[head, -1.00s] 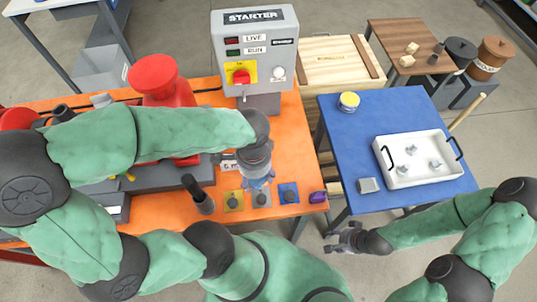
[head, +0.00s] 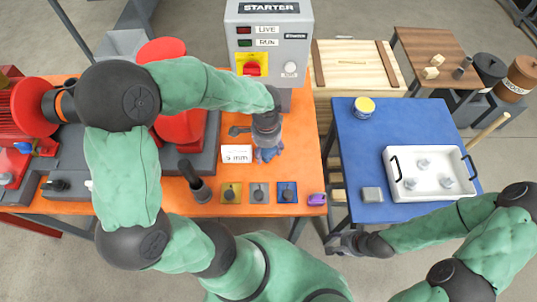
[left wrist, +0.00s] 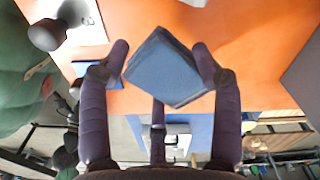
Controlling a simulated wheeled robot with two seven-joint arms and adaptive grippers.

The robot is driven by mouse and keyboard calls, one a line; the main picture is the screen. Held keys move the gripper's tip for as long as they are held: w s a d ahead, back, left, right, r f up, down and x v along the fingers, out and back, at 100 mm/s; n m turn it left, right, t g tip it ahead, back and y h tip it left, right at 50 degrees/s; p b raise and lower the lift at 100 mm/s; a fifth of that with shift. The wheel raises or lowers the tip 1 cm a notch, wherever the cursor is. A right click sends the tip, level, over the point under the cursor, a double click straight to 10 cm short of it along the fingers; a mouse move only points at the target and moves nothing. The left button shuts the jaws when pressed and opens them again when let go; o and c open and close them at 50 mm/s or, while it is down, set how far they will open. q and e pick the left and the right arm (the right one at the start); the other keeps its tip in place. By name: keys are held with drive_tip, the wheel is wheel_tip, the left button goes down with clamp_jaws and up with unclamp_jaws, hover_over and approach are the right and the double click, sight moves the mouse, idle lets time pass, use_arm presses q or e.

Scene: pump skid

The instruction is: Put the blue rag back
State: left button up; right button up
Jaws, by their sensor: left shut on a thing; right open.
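My left gripper (head: 267,154) is over the orange bench (head: 220,208), in front of the starter box. In the left wrist view its fingers (left wrist: 160,75) are shut on the blue rag (left wrist: 165,70), a dark blue folded, block-like piece held tilted. In the head view the rag is mostly hidden by the gripper. My right gripper (head: 342,243) is open and empty, low near the front left corner of the blue table (head: 375,145).
A 5 mm card (head: 237,154) lies left of the gripper. Yellow (head: 231,193), grey (head: 259,193) and blue (head: 287,192) pads line the bench front, with a purple item (head: 317,200) beside them. The starter box (head: 268,45) stands behind. A white tray (head: 400,194) sits on the blue table.

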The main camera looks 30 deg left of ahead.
sight(269, 152)
use_arm(q)
drive_tip(key=shift+w+a+f+b, duration=0.1)
drive_tip(key=shift+w+f+b, duration=0.05)
drive_tip(key=shift+w+f, duration=0.35)
drive_tip(key=shift+w+a+f+b, duration=0.15)
drive_tip(key=shift+w+f, duration=0.15)
drive_tip(key=shift+f, duration=0.3)
drive_tip(key=shift+w+f+b, duration=0.15)
drive_tip(key=shift+f+b, duration=0.3)
drive_tip(key=shift+f, duration=1.15)
drive_tip(key=shift+f, duration=0.1)
drive_tip(key=o, duration=1.5)
drive_tip(key=shift+c, duration=0.2)
drive_tip(key=shift+r, duration=0.5)
wheel_tip(269, 152, up, 11)
drive_tip(key=p, duration=0.3)
drive_tip(key=shift+w+r, duration=0.1)
drive_tip(key=shift+r, duration=0.05)
